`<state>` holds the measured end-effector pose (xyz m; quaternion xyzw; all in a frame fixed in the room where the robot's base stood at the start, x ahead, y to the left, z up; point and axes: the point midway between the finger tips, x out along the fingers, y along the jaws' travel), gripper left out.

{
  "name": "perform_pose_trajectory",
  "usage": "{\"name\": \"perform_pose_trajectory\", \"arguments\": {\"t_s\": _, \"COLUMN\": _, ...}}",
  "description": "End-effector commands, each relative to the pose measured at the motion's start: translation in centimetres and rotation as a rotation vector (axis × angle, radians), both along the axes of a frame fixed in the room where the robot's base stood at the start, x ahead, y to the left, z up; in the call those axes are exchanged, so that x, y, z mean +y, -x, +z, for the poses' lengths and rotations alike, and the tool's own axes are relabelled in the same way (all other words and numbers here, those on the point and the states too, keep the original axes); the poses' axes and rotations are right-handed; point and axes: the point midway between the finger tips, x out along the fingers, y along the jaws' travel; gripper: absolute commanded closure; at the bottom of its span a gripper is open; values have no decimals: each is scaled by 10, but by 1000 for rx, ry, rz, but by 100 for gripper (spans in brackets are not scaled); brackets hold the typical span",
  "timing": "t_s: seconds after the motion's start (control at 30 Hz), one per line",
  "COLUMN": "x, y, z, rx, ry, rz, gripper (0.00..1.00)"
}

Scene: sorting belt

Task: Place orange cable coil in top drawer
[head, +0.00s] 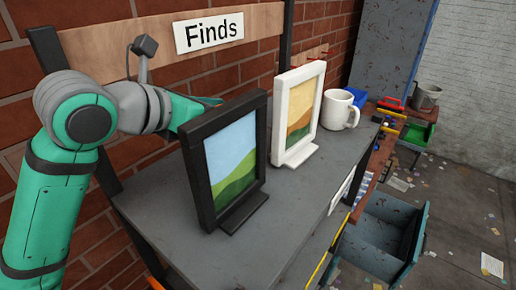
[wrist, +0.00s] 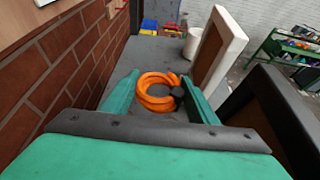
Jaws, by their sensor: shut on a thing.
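The orange cable coil (wrist: 155,92) shows in the wrist view, between the two teal fingers of my gripper (wrist: 160,82). My gripper is shut on it, above the grey shelf top beside the brick wall. An open drawer (head: 378,240), grey-blue with a teal edge, stands low at the right of the head view and looks empty. I cannot tell whether it is the top drawer.
The black picture frame (head: 200,175), a white picture frame (head: 293,108) and a white mug (head: 340,110) stand on the grey shelf top (head: 310,190). A "Finds" sign (head: 209,31) is on the board behind. Litter lies on the floor at the right.

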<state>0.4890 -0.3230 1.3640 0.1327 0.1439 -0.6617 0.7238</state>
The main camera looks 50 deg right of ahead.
Motion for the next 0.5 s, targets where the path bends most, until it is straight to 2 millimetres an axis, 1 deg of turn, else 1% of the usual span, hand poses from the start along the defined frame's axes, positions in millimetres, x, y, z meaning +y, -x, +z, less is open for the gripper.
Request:
{"name": "perform_pose_trajectory", "arguments": {"t_s": 0.03, "x": 0, "y": 0, "z": -9, "rx": 3, "ry": 1, "rz": -1, "gripper": 76}}
{"name": "perform_pose_trajectory", "arguments": {"t_s": 0.2, "x": 0, "y": 1, "z": -34, "rx": 4, "ry": 1, "rz": -2, "gripper": 76}}
{"name": "perform_pose_trajectory", "arguments": {"t_s": 0.5, "x": -2, "y": 2, "z": -58, "rx": 4, "ry": 1, "rz": -5, "gripper": 76}}
